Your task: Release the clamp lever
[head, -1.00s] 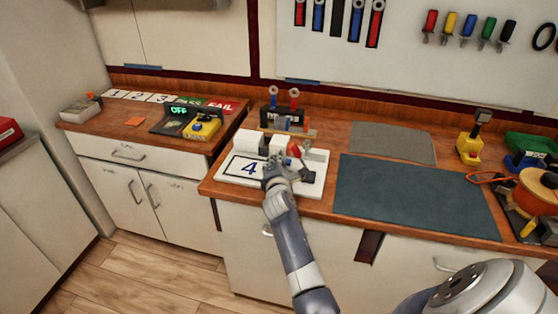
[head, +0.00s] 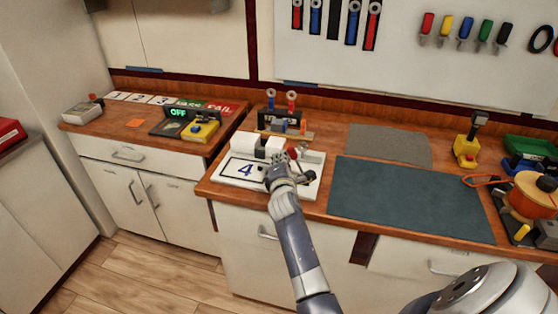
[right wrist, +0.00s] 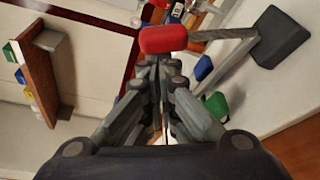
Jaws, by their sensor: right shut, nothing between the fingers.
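The white clamp fixture (head: 230,178) with a card marked 4 stands at the left end of the near wooden counter. My right gripper (head: 281,161) is over the fixture, shut and empty. In the head view it hides most of the clamp's red lever. In the right wrist view the lever's red grip (right wrist: 163,39) is just beyond the shut fingertips (right wrist: 158,62). A grey bar runs from the grip to a dark block (right wrist: 280,38). I cannot tell whether the fingers touch the grip. My left gripper is not in view.
A rack with blue and red-handled tools (head: 285,122) stands behind the fixture. A dark green mat (head: 410,195) lies clear to its right. A yellow device (head: 466,148) and an orange spool (head: 535,195) are farther right. The left counter holds a yellow box (head: 201,131).

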